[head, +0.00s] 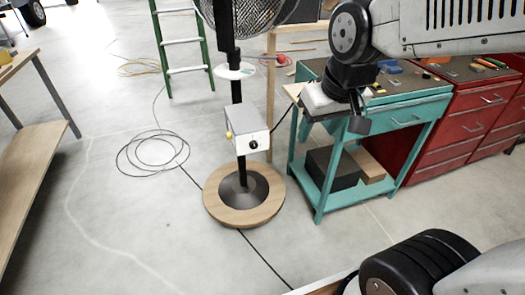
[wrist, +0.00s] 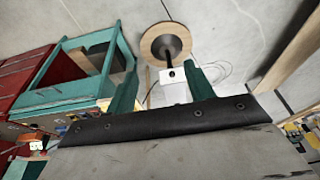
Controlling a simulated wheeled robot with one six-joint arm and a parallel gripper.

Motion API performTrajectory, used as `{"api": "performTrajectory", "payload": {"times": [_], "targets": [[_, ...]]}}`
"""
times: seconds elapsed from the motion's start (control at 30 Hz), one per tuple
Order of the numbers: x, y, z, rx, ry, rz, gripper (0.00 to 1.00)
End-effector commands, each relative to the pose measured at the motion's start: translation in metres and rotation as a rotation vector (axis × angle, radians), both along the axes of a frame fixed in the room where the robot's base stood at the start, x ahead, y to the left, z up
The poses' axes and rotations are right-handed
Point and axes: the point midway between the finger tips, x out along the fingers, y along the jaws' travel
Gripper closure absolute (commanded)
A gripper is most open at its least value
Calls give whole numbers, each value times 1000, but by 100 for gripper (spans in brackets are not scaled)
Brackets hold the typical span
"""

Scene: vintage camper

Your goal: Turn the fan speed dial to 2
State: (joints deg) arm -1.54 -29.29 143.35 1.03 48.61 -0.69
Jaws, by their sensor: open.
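A black pedestal fan (head: 238,18) stands on a round wooden base (head: 212,205). Its grey-white control box (head: 240,130) is on the pole and has a round black dial (head: 253,145) on its front. The dial's markings are too small to read. A small yellow part (head: 229,135) is on the box's left side. My gripper (head: 332,122) is open and empty, to the right of the box and apart from it. In the wrist view the box (wrist: 171,74) shows small, between the two fingers of my gripper (wrist: 163,90), with the base (wrist: 148,48) beyond.
A teal cart (head: 330,195) with dark and brown boxes on its lower shelf stands right of the fan, beside a red tool cabinet (head: 475,125). A black cable (head: 150,170) lies coiled on the floor. A green ladder (head: 160,45) stands behind. The floor left of the fan is mostly clear.

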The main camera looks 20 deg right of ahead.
Motion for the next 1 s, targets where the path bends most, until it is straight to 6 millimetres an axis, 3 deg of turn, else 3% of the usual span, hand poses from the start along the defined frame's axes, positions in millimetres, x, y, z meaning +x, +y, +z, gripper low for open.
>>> {"api": "performTrajectory", "payload": {"times": [0.03,0.2,0.5,0.73,0.87,1.0], "targets": [[30,2,-11,3,-34,4,47],[124,9,-43,10,-208,13,47],[257,19,-123,-6,-514,14,47],[318,24,-200,-44,-748,12,47],[334,25,-247,-77,-879,13,47],[333,26,-296,-117,-1017,20,47]]}}
